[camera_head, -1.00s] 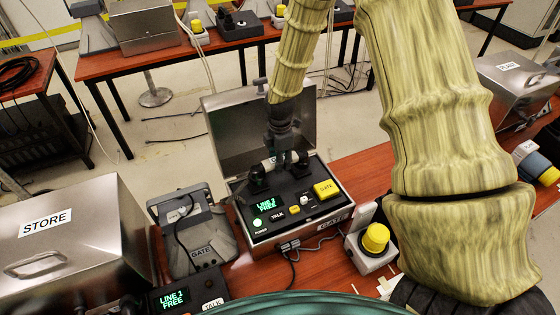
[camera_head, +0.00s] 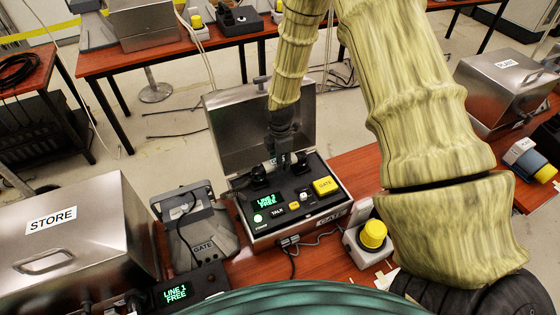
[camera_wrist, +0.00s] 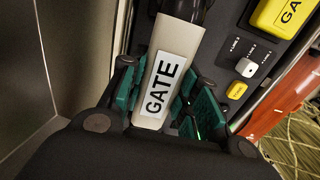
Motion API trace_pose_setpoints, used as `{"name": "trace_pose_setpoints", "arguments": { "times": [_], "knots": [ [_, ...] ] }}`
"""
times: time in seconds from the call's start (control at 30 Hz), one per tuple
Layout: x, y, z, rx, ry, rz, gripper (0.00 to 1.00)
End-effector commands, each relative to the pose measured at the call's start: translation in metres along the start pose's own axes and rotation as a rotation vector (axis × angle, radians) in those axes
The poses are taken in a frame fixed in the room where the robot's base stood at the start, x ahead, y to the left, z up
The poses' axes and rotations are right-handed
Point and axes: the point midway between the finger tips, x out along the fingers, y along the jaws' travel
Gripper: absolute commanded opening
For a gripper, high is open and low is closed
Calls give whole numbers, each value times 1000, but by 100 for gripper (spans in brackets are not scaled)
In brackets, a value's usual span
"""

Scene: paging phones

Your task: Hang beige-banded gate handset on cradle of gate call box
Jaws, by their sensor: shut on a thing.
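The gate call box (camera_head: 287,231) stands open on the red-brown table in the head view, its steel lid raised behind a black panel. My gripper (camera_head: 280,148) is over the back of that panel. In the wrist view my gripper (camera_wrist: 160,108) has its green-padded fingers on either side of the beige-banded gate handset (camera_wrist: 172,68), which bears a GATE label. The handset lies across the back of the panel, at the cradle area. The cradle is largely hidden under handset and gripper, and I cannot tell whether the handset rests in it.
A STORE box (camera_head: 70,235) stands at the left, and a grey GATE speaker (camera_head: 205,245) left of the call box. A yellow-button unit (camera_head: 371,240) stands at the right. The raised lid (camera_head: 232,125) is close behind my gripper.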

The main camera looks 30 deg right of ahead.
Motion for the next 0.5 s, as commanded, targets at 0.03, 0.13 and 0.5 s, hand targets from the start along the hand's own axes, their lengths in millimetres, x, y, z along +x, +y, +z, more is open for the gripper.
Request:
{"name": "trace_pose_setpoints", "arguments": {
  "times": [0.03, 0.13, 0.5],
  "knots": [
    [1, 0, 0, 0, 0, 0, 0],
    [3, 0, 0, 0, 0, 0, 33],
    [2, 0, 0, 0, 0, 0, 53]
  ]
}}
